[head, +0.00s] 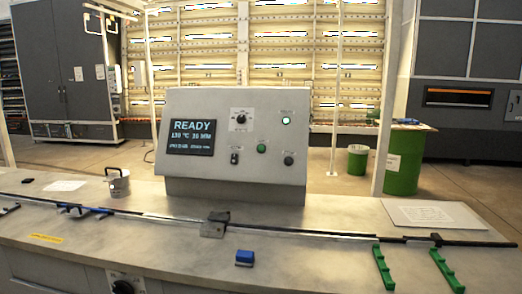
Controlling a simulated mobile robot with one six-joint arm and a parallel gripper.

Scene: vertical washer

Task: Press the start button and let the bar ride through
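A grey control panel (240,170) stands at the back of the bench in the head view. Its screen (192,137) reads READY, 130 °C and 30 MM. A round green button (261,149) sits low on the panel's face, with a black knob (289,160) to its right. A whitish lamp (286,120) above it appears lit. A long thin bar (300,234) runs left to right along the bench in front of the panel. It passes by a grey metal bracket with a black top (215,226). My gripper is not in view.
Green notched rests (383,268) stand at the bench's front right. A blue block (244,258) lies at the front middle, and a metal mug (118,183) stands at the left. A white sheet (432,215) lies at the right. Bare bench separates the panel from the bar.

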